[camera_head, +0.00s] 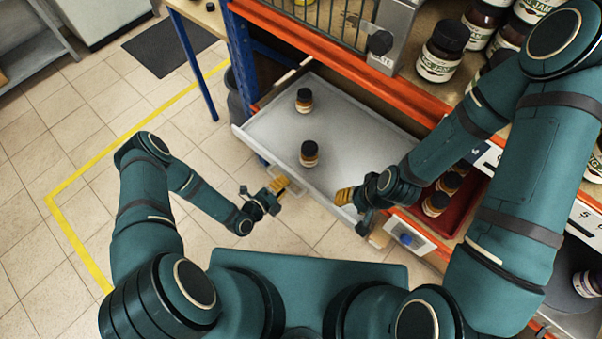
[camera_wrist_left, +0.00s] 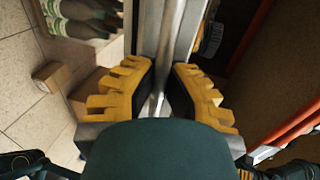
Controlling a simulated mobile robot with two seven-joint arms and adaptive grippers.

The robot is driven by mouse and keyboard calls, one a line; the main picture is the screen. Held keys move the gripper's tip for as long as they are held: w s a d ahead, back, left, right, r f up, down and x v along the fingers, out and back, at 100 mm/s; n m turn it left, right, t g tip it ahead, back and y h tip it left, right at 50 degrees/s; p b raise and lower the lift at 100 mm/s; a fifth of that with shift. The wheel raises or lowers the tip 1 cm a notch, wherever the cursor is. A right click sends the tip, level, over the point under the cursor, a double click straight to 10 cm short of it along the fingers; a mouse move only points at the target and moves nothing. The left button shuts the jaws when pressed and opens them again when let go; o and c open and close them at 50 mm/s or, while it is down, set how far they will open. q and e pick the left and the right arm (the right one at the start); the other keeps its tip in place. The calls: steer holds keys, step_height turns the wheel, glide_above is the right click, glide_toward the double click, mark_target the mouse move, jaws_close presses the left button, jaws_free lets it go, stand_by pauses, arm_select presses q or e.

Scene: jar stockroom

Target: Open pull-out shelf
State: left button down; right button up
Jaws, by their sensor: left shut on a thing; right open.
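The pull-out shelf (camera_head: 350,125) is a grey metal tray, drawn well out of the orange-and-blue rack. Two small dark-lidded jars stand on it, one towards the back left (camera_head: 304,100) and one nearer the front (camera_head: 309,154). My left gripper (camera_head: 280,184) is at the shelf's front edge. In the left wrist view its yellow fingers (camera_wrist_left: 160,88) are shut on the shelf's metal handle bar (camera_wrist_left: 157,103), one finger on each side. My right gripper (camera_head: 344,197) is open, by the front right corner of the shelf; whether it touches is unclear.
Larger jars (camera_head: 443,52) stand on the rack shelf above. A red tray (camera_head: 459,212) with small jars is to the right. Tiled floor left of the shelf is clear.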

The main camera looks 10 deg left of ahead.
arm_select(q)
steer(key=f+p+v, duration=0.1)
steer(key=v, duration=0.7)
steer(key=shift+s+a+f, duration=0.25)
steer(key=shift+s+f, duration=0.05)
steer(key=shift+f, duration=0.05)
steer(key=c, duration=1)
jaws_free()
steer(key=v, duration=1.2)
